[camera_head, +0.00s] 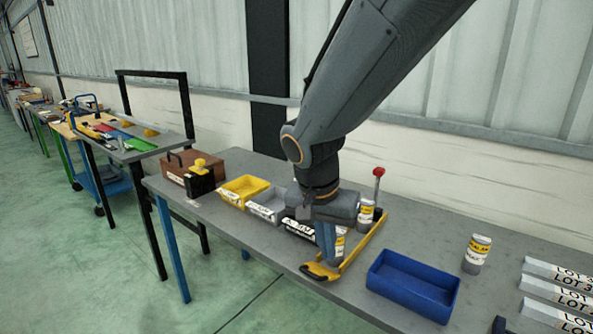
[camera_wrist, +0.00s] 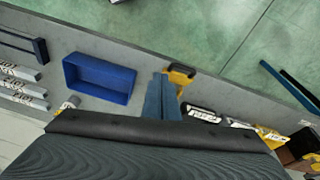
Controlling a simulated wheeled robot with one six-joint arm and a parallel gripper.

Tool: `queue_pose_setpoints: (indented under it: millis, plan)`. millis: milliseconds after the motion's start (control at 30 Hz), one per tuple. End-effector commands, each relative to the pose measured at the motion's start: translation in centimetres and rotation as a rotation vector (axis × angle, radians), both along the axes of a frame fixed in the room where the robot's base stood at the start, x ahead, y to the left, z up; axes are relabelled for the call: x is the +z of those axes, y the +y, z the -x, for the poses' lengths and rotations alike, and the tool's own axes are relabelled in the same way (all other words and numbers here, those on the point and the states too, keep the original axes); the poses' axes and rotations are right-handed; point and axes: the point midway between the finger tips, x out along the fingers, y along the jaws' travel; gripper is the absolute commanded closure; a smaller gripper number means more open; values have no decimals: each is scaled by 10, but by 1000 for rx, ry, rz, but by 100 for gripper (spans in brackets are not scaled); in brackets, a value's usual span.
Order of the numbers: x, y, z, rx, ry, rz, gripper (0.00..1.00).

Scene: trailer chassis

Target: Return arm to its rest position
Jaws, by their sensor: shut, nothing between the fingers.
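My gripper (camera_head: 328,246) reaches down over the grey workbench (camera_head: 222,224) in the head view.
A blue bin (camera_head: 413,285) sits right of my gripper, with a labelled can (camera_head: 476,254) behind it. Labelled grey bars (camera_head: 558,290) lie far right. Yellow (camera_head: 244,190) and grey (camera_head: 267,205) bins and a brown box (camera_head: 190,170) stand left. A red-topped post (camera_head: 378,180) rises behind.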

Motion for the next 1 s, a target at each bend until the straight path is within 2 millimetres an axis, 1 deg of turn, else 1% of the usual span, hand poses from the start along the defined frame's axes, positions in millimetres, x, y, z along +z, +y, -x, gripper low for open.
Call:
queue_pose_setpoints:
  millis: [33,200,300,400,500,600,1000]
  plan:
    - [-10,-20,8,35,31,-8,100]
    - [-36,-68,36,204,100,-48,100]
    - [-49,-92,53,295,118,-69,100]
    - [-59,-109,67,370,124,-83,100]
    - [-65,-120,78,427,126,-89,100]
    - [-68,-126,83,459,124,-93,100]
    - [-69,-128,85,475,124,-93,100]
